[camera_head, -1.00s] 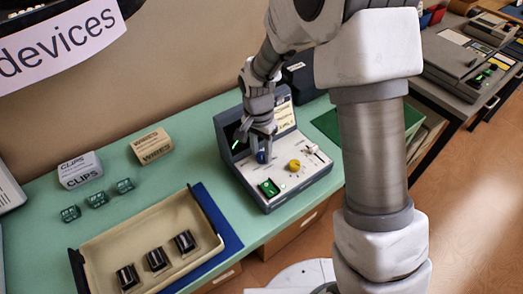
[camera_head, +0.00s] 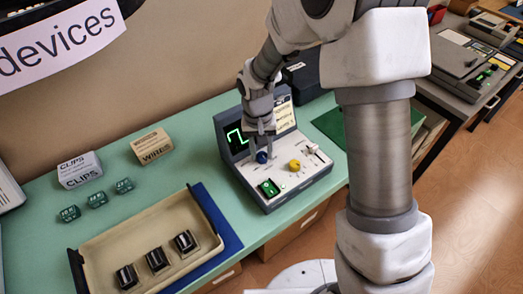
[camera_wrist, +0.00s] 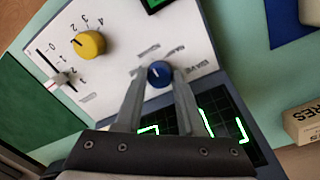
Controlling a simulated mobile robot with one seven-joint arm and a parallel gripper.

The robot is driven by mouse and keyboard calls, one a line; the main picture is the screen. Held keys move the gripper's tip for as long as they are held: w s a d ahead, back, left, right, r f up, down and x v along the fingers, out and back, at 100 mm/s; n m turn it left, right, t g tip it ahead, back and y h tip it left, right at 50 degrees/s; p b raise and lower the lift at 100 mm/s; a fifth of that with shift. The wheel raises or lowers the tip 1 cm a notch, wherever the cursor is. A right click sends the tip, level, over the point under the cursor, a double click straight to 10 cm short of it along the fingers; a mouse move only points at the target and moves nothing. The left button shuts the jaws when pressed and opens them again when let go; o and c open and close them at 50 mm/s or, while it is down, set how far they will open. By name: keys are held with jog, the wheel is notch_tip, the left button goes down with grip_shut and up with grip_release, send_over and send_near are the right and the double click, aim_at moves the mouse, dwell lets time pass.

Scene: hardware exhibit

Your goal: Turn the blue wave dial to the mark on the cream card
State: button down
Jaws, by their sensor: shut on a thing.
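The blue wave dial (camera_head: 262,157) is on the pale sloped panel of a grey device, below its dark screen (camera_head: 235,138). My gripper (camera_head: 262,151) reaches down from above and is shut on the dial. In the wrist view, the dial (camera_wrist: 159,73) sits between my two fingertips (camera_wrist: 161,76), with a pale pointer line on its top. The screen (camera_wrist: 205,125) shows a green stepped trace there, partly hidden by my fingers. The cream card (camera_head: 284,117) stands at the upper right of the device; its writing is too small to read.
A yellow knob (camera_head: 294,165), a slider (camera_head: 311,149) and a green-lit switch (camera_head: 268,187) share the panel close by. A beige tray (camera_head: 98,231) with black parts stands at left. Boxes marked CLIPS (camera_head: 80,169) and WIRES (camera_head: 152,146) stand behind it.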

aim_at(258, 155)
dwell(0.4)
jog(key=c, duration=0.8)
grip_release()
jog(key=r, duration=0.5)
jog(key=r+p, duration=0.1)
jog(key=r, duration=0.5)
jog(key=a+r+p, duration=0.1)
jog(key=r, duration=0.5)
jog(key=shift+r, duration=0.25)
jog(key=s+d+r+t, duration=0.2)
jog(key=s+d+r, duration=0.1)
jog(key=s, duration=0.3)
jog(key=s+d+r+t+p, duration=0.1)
jog(key=s+d+r, duration=0.3)
jog(key=s+d, duration=0.2)
jog(key=s+d+r+t, duration=0.2)
jog(key=s+d+r, duration=0.1)
jog(key=s, duration=0.4)
jog(key=shift+d+r+t+y, duration=0.2)
jog(key=shift+d+t+y, duration=0.1)
jog(key=shift+d, duration=0.5)
